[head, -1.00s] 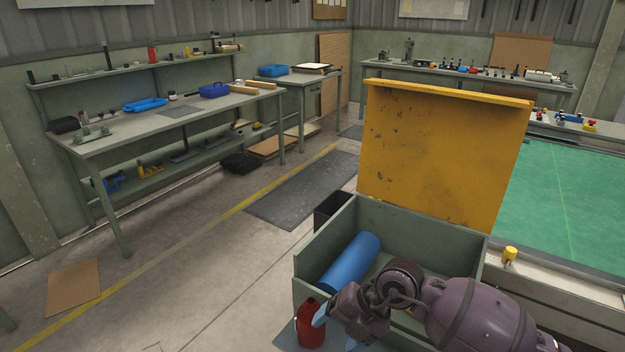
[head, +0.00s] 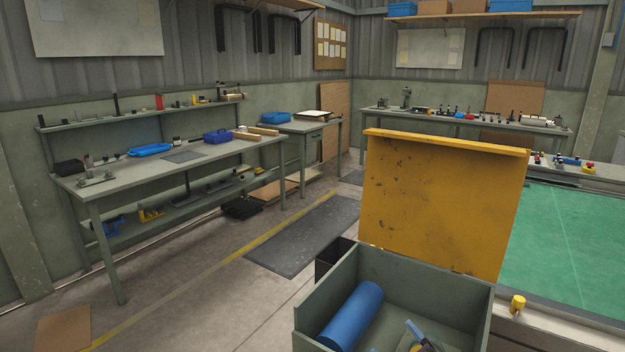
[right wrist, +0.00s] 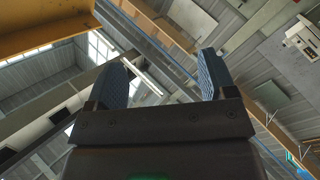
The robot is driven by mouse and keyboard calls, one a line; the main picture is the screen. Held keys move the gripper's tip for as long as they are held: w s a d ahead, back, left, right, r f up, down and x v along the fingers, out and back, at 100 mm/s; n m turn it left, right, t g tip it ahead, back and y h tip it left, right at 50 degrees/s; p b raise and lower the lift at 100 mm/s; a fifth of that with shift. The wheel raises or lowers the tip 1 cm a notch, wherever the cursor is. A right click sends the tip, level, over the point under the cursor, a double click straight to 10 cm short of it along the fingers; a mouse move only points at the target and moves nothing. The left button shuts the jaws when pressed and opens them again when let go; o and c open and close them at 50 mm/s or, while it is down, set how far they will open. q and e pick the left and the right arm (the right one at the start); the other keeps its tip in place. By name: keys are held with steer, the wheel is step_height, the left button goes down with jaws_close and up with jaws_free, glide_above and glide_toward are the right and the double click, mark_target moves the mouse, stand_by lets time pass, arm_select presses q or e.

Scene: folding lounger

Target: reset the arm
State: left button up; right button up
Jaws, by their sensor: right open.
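My right gripper (right wrist: 163,72) shows in the right wrist view with its two blue-padded fingers wide apart and nothing between them. That view looks up toward the ceiling, with part of a yellow panel (right wrist: 45,35) at upper left. Neither gripper can be made out for sure in the head view. My left gripper is in neither view. The green-grey box (head: 425,280) stands at the lower middle of the head view, its yellow lid (head: 440,205) raised. A blue cylinder (head: 352,315) lies inside. A small dark, blue and yellow item (head: 420,336) shows at the bottom edge, partly cut off.
A green-topped table (head: 565,240) stands right of the box, with a yellow knob (head: 517,303) near its corner. A workbench (head: 110,185) runs along the left wall. Open floor with a dark mat (head: 305,237) lies between.

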steer(key=s+d+f+m+g+h, duration=0.3)
steer(key=s+d+f+m, duration=0.2)
steer(key=s+f, duration=0.5)
steer(key=s+d+f+m+g+h, duration=0.3)
steer(key=s+d+f+m, duration=0.2)
steer(key=s+f, duration=0.5)
steer(key=s+d, duration=0.2)
steer(key=s, duration=0.1)
steer(key=shift+s+f+h, duration=0.3)
steer(key=shift+f, duration=0.1)
